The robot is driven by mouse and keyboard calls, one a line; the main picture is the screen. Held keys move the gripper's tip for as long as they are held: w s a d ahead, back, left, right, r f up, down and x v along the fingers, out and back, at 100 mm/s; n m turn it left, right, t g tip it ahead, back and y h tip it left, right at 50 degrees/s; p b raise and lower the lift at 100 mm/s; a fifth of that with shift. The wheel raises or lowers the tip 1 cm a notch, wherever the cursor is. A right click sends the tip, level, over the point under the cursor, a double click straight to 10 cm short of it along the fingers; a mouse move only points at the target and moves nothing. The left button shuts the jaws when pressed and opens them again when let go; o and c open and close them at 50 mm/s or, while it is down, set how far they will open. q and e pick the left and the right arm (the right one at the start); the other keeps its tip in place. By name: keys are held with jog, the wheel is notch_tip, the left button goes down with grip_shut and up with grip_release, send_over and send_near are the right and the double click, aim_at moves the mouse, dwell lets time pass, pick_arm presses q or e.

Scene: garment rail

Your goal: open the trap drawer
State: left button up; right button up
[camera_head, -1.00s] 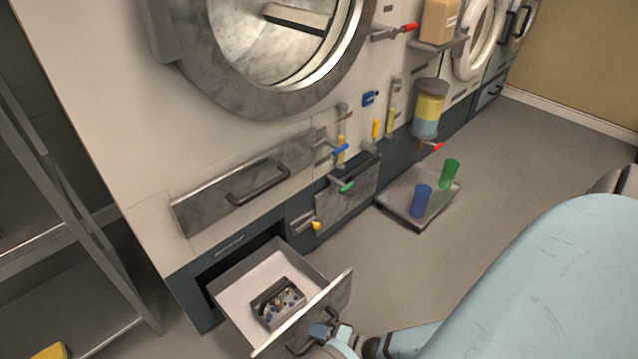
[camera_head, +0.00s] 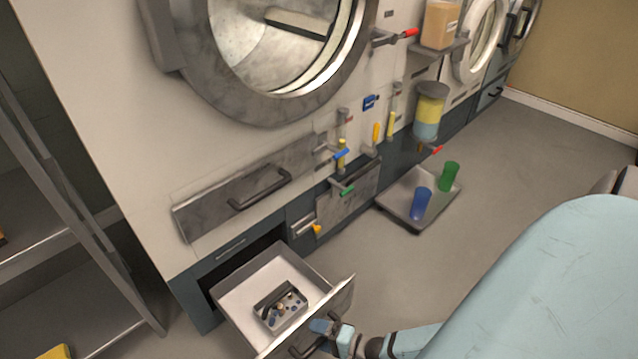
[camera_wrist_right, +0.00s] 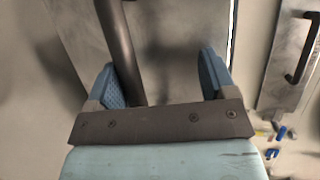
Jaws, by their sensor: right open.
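The trap drawer (camera_head: 233,290) stands pulled out at the bottom of the machine, with a small grey box (camera_head: 282,305) holding several small items inside. Its dark bar handle (camera_head: 318,337) is on the metal front; in the right wrist view the handle (camera_wrist_right: 119,50) runs between my fingers, close to the left one. My right gripper (camera_head: 333,327) is at the handle in the head view, and in the right wrist view it (camera_wrist_right: 165,85) is open, with a gap between the handle and the right finger. My left gripper is not in view.
A closed metal flap with a handle (camera_head: 260,188) is above the drawer. A floor tray (camera_head: 402,215) holds a blue cup (camera_head: 420,203) and a green cup (camera_head: 449,176). A metal shelf (camera_head: 80,300) stands on the left. Open floor lies right of the drawer.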

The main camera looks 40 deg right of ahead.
aim_at(307, 323)
jog(key=o, duration=0.4)
jog(key=r, duration=0.2)
jog(key=w+r+p, duration=0.1)
jog(key=r, duration=0.1)
jog(key=shift+r, duration=0.15)
jog(key=shift+o, duration=0.2)
jog(key=r, duration=0.1)
jog(key=r+p, duration=0.2)
jog(key=r, duration=0.1)
jog(key=shift+w, duration=0.25)
jog(key=r+p, duration=0.1)
jog(key=r, duration=0.1)
jog(key=r+p, duration=0.1)
jog(key=r, duration=0.1)
jog(key=r+p, duration=0.1)
jog(key=r, duration=0.2)
jog(key=shift+s, duration=0.4)
jog(key=c, duration=0.7)
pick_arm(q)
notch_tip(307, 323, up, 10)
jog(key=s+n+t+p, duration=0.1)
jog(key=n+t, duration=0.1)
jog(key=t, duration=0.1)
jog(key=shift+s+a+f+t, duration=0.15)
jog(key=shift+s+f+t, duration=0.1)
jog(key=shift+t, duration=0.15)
pick_arm(e)
notch_tip(307, 323, up, 2)
jog(key=shift+r, duration=0.1)
